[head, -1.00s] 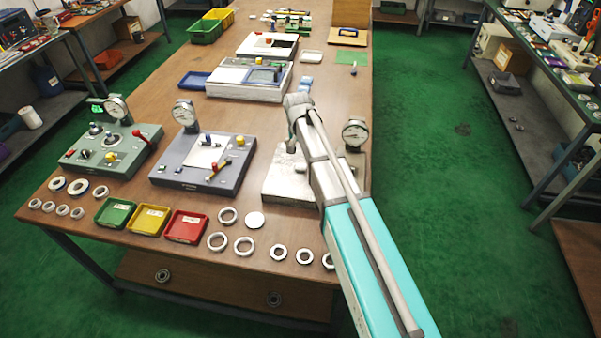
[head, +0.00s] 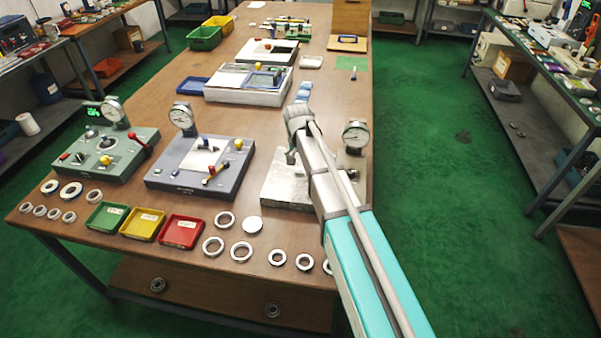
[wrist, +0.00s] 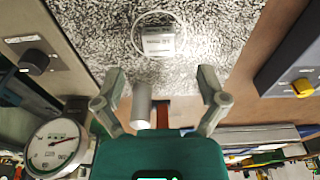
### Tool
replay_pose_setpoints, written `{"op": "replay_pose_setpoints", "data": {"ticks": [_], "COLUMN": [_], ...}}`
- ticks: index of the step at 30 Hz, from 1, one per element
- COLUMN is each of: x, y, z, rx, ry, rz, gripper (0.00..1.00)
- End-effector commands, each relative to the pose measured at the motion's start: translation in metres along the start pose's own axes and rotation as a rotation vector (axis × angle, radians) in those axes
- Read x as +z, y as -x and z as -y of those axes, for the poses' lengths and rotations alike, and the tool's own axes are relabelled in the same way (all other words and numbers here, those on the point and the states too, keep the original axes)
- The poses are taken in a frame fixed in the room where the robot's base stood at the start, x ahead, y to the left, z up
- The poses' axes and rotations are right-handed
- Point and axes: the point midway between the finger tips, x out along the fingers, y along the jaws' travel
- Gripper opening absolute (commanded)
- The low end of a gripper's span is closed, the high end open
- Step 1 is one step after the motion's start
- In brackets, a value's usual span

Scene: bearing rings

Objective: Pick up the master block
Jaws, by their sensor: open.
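In the wrist view a small grey block with dark printed lettering (wrist: 159,41), which looks like the master block, sits on the speckled granite plate (wrist: 225,35). A thin pale ring outline surrounds it. My gripper (wrist: 161,75) is open, its two fingers spread apart with the block beyond their tips and between them sideways; nothing is held. A pale metal cylinder (wrist: 142,106) shows nearer, between the fingers. In the head view the granite plate (head: 285,192) is at the table's right side, and my arm hides the block there.
A dial gauge (head: 355,135) stands at the plate's back right; it also shows in the wrist view (wrist: 54,146). A grey-blue gauge fixture (head: 200,170) is to the left. Red (head: 181,231), yellow (head: 143,224) and green trays (head: 107,217) and several rings lie along the front edge.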

Motion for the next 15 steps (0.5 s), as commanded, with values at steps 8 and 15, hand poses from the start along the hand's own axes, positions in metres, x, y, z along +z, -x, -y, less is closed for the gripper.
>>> {"op": "replay_pose_setpoints", "data": {"ticks": [8, 15], "x": [0.000, -0.002], "y": [-0.006, -0.024], "z": [0.000, 0.000], "rx": [0.000, 0.000], "ry": [0.000, 0.000], "rz": [0.000, 0.000], "gripper": [0.91, 0.91]}}
